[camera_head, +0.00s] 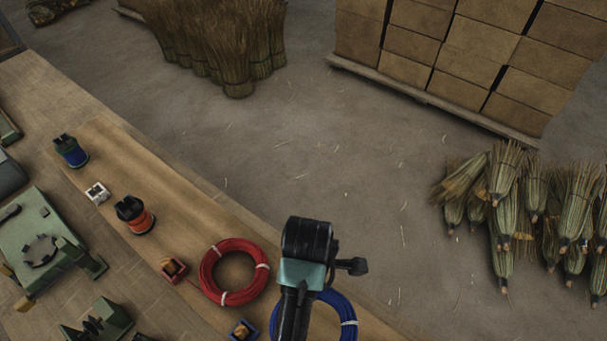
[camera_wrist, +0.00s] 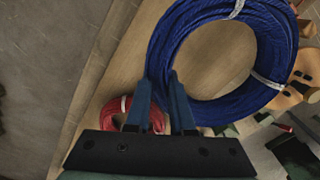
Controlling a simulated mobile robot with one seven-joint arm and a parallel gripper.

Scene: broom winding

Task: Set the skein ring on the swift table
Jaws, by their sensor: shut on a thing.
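A blue skein ring (camera_head: 346,318) with white ties is at the bottom of the head view, partly hidden behind my gripper (camera_head: 299,285). In the wrist view the blue ring (camera_wrist: 164,48) looks large and close. My gripper (camera_wrist: 162,90) is shut on its near rim there. I cannot tell whether the ring is off the wood. A red skein ring (camera_head: 234,272) lies flat on the bench just left of my gripper. A green machine with a dark round plate (camera_head: 41,251) stands at the left; I cannot tell whether it is the swift table.
The wooden bench (camera_head: 190,215) also holds a blue spool (camera_head: 71,151), an orange spool (camera_head: 135,215), a white block (camera_head: 97,193) and small boxes. A green device (camera_head: 99,322) stands at lower left. Stacked boxes (camera_head: 460,60) and broom bundles (camera_head: 510,195) are on the floor beyond.

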